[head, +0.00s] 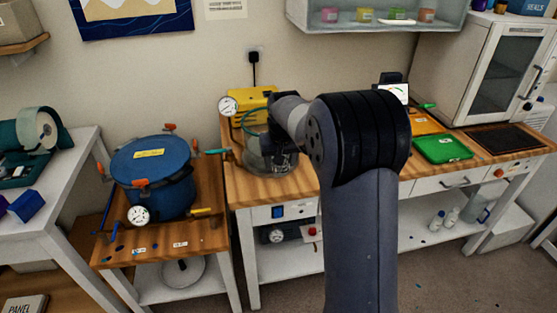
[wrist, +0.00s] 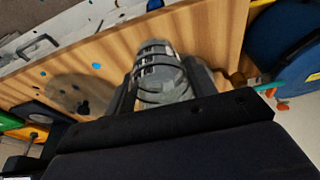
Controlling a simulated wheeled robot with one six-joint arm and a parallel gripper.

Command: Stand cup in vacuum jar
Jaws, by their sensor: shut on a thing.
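My gripper (head: 284,158) is at the clear vacuum jar (head: 256,163) on the wooden bench, and my arm hides the jar's right side. In the wrist view my gripper (wrist: 163,88) is shut on a clear cup (wrist: 157,68) with dark marks, one finger on each side of it. Greyish glass, which looks like the jar, shows around and behind the cup. I cannot tell whether the cup's base touches the jar floor or hangs above it.
A yellow pump (head: 252,104) with a gauge and green hose stands behind the jar. A blue pressure pot (head: 152,178) stands on the lower bench at left. A green tray (head: 443,149) lies at right. A round translucent patch (wrist: 70,93) shows on the wood.

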